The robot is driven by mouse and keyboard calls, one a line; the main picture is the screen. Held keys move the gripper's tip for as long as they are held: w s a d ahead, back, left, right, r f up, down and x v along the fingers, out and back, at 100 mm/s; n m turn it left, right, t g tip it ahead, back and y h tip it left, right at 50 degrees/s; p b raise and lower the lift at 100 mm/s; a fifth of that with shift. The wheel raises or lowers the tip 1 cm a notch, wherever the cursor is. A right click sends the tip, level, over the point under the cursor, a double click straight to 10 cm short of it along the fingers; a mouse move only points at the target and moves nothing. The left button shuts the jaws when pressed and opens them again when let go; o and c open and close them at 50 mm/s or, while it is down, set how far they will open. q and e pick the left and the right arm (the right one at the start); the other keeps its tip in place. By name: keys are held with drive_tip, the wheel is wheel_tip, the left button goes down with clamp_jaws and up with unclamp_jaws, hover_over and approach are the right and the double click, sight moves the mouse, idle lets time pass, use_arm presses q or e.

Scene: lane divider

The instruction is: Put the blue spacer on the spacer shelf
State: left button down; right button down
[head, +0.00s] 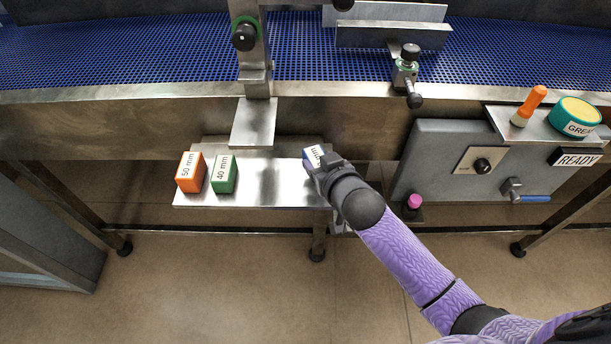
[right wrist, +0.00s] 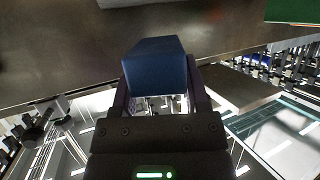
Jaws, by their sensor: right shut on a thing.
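The blue spacer (head: 311,157) has a white label and shows at the right end of the metal spacer shelf (head: 270,186). My right gripper (head: 321,166) is shut on it, and the gripper hides much of the spacer in the head view. In the right wrist view the dark blue spacer (right wrist: 155,66) sits between the two fingers of the gripper (right wrist: 158,88). I cannot tell whether the spacer touches the shelf. An orange 50 mm spacer (head: 190,173) and a green 40 mm spacer (head: 224,174) stand on the shelf's left part. My left gripper is out of view.
The blue mesh conveyor (head: 150,50) runs behind the shelf. A metal bracket (head: 254,121) hangs down over the shelf's back edge. A grey panel (head: 440,150) with a knob and a blue-handled valve stands to the right. The shelf's middle is bare.

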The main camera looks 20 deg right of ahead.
wheel_tip(320, 180, down, 4)
drive_tip(key=shift+r+b, duration=0.15)
drive_tip(key=shift+b, duration=0.65)
drive_tip(key=shift+c, duration=0.4)
unclamp_jaws()
drive_tip(key=shift+a, duration=0.1)
